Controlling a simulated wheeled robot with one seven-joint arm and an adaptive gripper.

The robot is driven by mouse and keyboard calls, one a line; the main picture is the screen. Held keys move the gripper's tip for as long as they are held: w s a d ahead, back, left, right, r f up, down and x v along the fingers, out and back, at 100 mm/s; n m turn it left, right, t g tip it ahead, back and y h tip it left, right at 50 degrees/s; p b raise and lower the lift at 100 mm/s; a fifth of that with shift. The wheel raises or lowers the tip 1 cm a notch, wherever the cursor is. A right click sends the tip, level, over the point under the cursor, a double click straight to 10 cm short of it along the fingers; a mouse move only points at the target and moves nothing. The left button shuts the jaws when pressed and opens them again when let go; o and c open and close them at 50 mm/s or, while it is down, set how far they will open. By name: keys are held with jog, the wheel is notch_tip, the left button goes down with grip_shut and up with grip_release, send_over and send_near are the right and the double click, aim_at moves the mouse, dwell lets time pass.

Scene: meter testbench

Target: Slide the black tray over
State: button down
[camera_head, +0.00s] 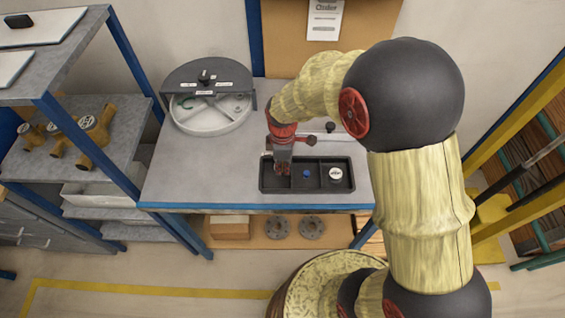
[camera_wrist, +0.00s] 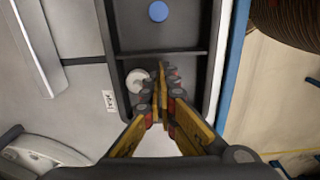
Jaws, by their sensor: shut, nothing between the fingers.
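The black tray (camera_head: 310,190) lies on the grey workbench near its front edge. It has three compartments in a row. A small blue round piece (camera_head: 306,173) is in the middle one, and a white round piece (camera_head: 336,174) is in the right one. My gripper (camera_head: 283,169) points down at the left compartment, shut and empty. In the wrist view its fingertips (camera_wrist: 164,72) show over the tray (camera_wrist: 186,30), beside a small whitish round piece (camera_wrist: 138,80). The fingers hide part of that compartment, and I cannot tell whether they touch the tray.
A round grey device with a dark cover (camera_head: 207,112) stands at the back left of the bench. A red-handled fitting (camera_head: 308,138) lies behind the tray. The bench (camera_head: 205,180) is clear left of the tray. A shelf with brass parts (camera_head: 97,128) stands farther left.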

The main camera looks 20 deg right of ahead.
aim_at(326, 177)
jog(key=shift+f, duration=1.1)
jog(key=s+d, duration=0.1)
jog(key=d, duration=0.3)
jog(key=s+d+p, duration=0.1)
jog(key=d, duration=0.4)
jog(key=s+d+p, duration=0.1)
jog(key=s+d, duration=0.1)
jog(key=d, duration=0.3)
jog(key=shift+r+p, duration=0.1)
jog(key=shift+p, duration=0.25)
